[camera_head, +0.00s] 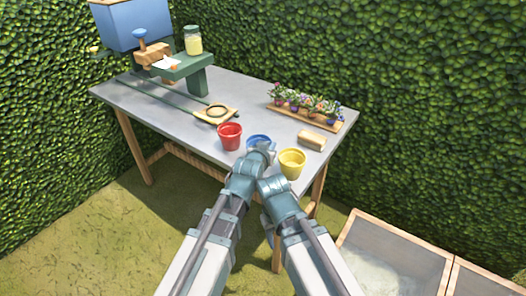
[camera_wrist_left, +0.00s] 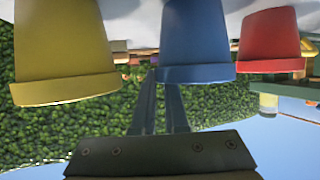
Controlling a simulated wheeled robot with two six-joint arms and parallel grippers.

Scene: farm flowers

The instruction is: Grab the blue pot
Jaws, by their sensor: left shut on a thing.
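The blue pot (camera_head: 257,141) stands on the grey table between a red pot and a yellow pot. My left gripper (camera_head: 266,149) is at its near side and partly covers it in the head view. In the left wrist view, which is upside down, the blue pot (camera_wrist_left: 196,42) is at centre. The fingers of my left gripper (camera_wrist_left: 163,85) reach its rim, one beside its left edge and one partly hidden behind the rim. The gripper is shut on the blue pot. My right arm ends close beside the left one; its fingers cannot be made out.
The red pot (camera_head: 230,137) is close on the left and the yellow pot (camera_head: 291,164) close on the right. Behind are a flower tray (camera_head: 280,107), a wooden block (camera_head: 312,140) and a glass jar (camera_head: 193,43). The left front of the table (camera_head: 165,118) is clear.

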